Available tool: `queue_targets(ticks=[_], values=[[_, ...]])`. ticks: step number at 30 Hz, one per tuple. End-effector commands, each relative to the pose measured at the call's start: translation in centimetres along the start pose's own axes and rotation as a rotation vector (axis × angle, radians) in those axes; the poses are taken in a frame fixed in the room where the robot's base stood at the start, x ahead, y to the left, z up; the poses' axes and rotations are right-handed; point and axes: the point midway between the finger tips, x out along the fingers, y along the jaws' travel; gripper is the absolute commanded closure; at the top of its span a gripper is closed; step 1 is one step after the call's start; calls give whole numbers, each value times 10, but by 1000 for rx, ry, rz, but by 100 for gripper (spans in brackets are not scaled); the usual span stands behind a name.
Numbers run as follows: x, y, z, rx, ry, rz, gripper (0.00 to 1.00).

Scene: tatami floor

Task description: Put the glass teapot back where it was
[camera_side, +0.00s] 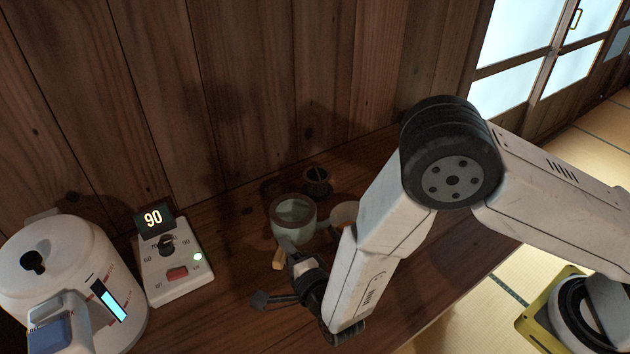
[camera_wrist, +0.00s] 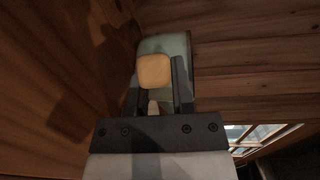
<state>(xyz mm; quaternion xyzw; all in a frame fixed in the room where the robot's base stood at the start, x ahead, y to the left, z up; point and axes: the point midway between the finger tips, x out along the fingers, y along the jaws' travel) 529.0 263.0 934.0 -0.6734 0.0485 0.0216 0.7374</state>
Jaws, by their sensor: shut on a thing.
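The glass teapot (camera_side: 293,213) is pale green and stands out near the back of the dark wooden counter, close to the plank wall. Its light wooden handle (camera_side: 278,260) points toward the front. My gripper (camera_side: 288,246) is at the teapot's near side and is shut on its handle. In the wrist view the handle's square end (camera_wrist: 154,71) shows between the fingers (camera_wrist: 157,85), with the green glass body (camera_wrist: 178,45) behind it. The teapot looks about upright. I cannot tell whether its base touches the counter.
A small brown pot (camera_side: 317,182) stands behind the teapot. A pale cup (camera_side: 345,212) is close on its right, partly hidden by my arm. A control box (camera_side: 172,262) reading 90 and a white kettle (camera_side: 75,275) stand at the left. The counter (camera_side: 235,225) is bare between box and teapot.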

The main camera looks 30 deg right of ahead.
Motion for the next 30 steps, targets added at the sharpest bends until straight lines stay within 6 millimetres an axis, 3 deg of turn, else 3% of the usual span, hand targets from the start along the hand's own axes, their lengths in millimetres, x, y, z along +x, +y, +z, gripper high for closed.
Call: queue_targets(ticks=[12, 30], values=[[37, 42, 14, 0, 0, -2, 100], [50, 58, 19, 0, 0, -2, 100]])
